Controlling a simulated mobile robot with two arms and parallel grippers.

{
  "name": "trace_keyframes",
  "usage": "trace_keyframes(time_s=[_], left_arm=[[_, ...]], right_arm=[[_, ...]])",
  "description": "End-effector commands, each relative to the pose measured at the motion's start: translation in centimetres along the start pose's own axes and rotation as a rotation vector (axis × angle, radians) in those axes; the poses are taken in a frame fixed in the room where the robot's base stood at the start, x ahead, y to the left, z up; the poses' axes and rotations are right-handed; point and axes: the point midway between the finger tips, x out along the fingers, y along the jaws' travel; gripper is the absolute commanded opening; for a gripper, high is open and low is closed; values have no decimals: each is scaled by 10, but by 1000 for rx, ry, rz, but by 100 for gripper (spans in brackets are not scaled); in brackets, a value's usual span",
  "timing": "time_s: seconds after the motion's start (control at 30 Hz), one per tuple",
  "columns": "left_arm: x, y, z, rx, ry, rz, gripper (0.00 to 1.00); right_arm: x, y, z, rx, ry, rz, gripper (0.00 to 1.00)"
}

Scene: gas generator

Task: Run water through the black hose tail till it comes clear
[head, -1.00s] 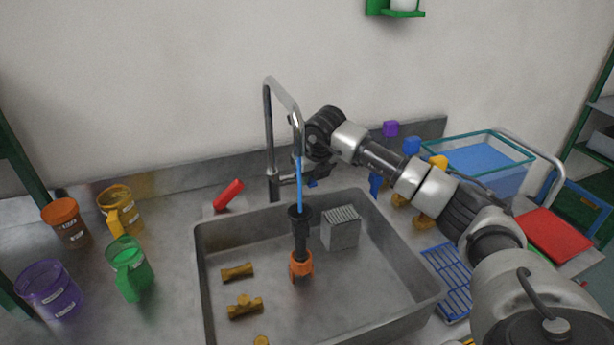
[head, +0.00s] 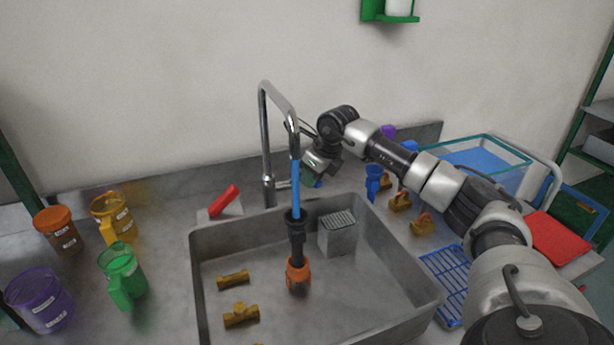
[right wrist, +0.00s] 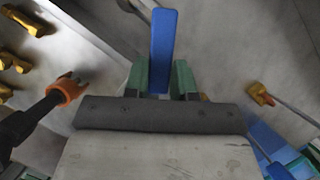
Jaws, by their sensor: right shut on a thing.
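The steel tap (head: 264,140) stands behind the sink (head: 345,308). A blue stream of water (head: 296,188) falls from its spout onto the top of the black hose tail (head: 297,238). The tail stands upright in the sink with an orange end (head: 298,272) at the bottom; that end also shows in the right wrist view (right wrist: 70,87). My right gripper (head: 312,178) is beside the tap's base. Its green fingers are shut on a blue bar (right wrist: 163,45), which looks like the tap's lever. No discoloured water shows. My left gripper is out of view.
Brass fittings (head: 240,315) and a grey slotted block (head: 338,238) are in the sink. A red-handled item (head: 224,201) lies behind its rim. Coloured jugs (head: 122,275) stand at left. A blue rack (head: 447,275) and clear tub (head: 490,158) are at right.

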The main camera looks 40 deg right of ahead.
Motion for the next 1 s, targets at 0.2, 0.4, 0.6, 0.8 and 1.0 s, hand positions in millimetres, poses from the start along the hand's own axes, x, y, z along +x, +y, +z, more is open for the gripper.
trace_keyframes(time_s=[0.2, 0.4, 0.6, 0.8, 1.0], left_arm=[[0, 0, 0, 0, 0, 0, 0], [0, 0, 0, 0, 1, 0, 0], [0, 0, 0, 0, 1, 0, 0], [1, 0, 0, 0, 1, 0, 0], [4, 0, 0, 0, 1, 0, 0]], right_arm=[[-1, 0, 1, 1, -3, -1, 0], [-1, 0, 1, 1, -2, -1, 47], [0, 0, 0, 1, -1, -1, 51], [-6, 0, 1, 1, -2, -1, 51], [-40, -1, 1, 2, -5, -3, 51]])
